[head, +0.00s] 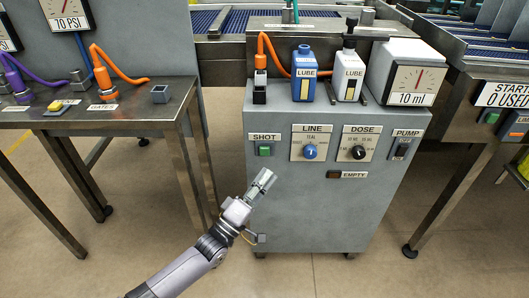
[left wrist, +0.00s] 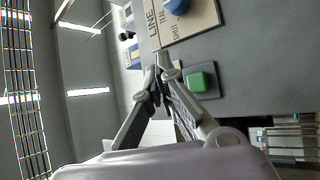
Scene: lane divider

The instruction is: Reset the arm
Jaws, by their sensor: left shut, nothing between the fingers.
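My left gripper (head: 262,183) is in front of the grey lube cabinet (head: 310,210), below the green SHOT button (head: 264,151). Its fingers are shut with nothing between them. In the left wrist view the closed fingertips (left wrist: 160,72) show beside the green button (left wrist: 201,82), seemingly apart from it. The blue LINE knob (head: 310,152) and the black DOSE knob (head: 358,153) are on the panel to the right of the button. My right gripper is not in view.
A blue lube bottle (head: 304,76), a white lube bottle (head: 348,80) and a 10 ml gauge (head: 408,74) stand on the cabinet. A metal table (head: 110,113) with hoses is at the left. The floor (head: 130,240) is clear between table and cabinet.

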